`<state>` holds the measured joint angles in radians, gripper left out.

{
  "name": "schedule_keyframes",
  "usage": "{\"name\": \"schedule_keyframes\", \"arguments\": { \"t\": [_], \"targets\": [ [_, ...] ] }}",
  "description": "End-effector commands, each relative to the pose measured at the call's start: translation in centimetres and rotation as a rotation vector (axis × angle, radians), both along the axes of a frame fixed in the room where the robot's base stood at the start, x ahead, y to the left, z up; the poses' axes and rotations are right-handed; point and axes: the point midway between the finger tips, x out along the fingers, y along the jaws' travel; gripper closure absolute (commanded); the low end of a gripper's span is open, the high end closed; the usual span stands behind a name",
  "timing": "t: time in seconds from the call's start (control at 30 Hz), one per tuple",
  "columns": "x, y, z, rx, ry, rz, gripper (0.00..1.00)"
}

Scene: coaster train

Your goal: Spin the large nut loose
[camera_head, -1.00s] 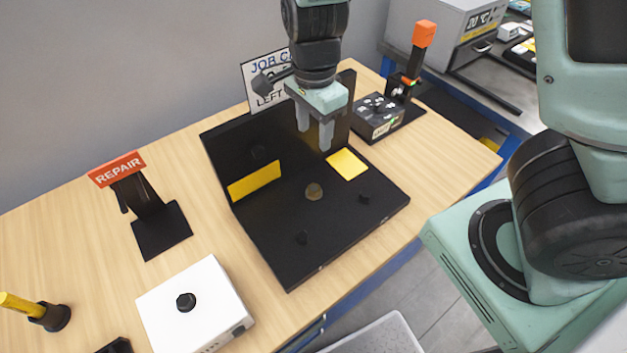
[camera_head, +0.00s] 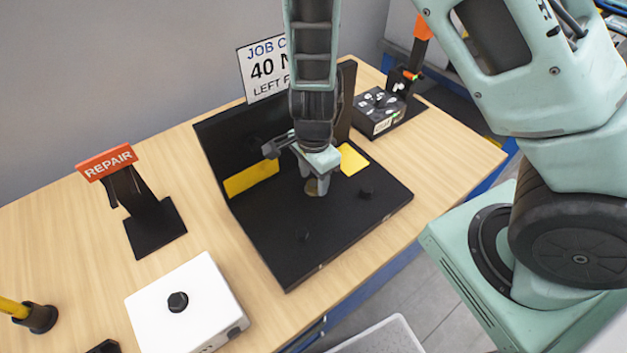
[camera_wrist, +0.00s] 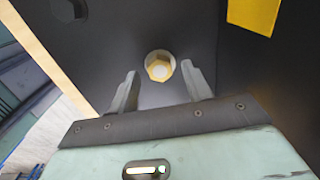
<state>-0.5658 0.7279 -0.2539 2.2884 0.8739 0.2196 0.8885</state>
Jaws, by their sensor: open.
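In the head view my gripper (camera_head: 317,188) is low over the plate, pointing down, and mostly hides the nut (camera_head: 311,188). My gripper also shows in the wrist view (camera_wrist: 160,85), its fingers apart with nothing between them. I cannot tell its exact height above the nut.
The fixture has upright black walls, yellow patches (camera_head: 251,178) and small dark knobs (camera_head: 366,192). A job card (camera_head: 265,70) stands behind it. A REPAIR stand (camera_head: 155,225) and white box (camera_head: 195,300) are left. A black device (camera_head: 378,112) is back right.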

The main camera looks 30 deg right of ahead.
Motion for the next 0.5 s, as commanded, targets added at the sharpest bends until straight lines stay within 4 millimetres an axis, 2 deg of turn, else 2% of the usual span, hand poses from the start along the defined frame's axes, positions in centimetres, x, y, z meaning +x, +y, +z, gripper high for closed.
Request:
{"name": "schedule_keyframes", "arguments": {
  "t": [0.13,0.43,0.47,0.5],
  "targets": [
    [-0.01,0.01,-1.02,0.001,0.001,0.000,0.51],
    [0.02,0.01,-1.14,0.000,-0.001,0.000,0.51],
    [0.02,0.01,-1.14,0.000,-0.001,0.000,0.56],
    [0.02,0.01,-1.14,0.000,-0.001,0.000,0.68]
  ]
}}
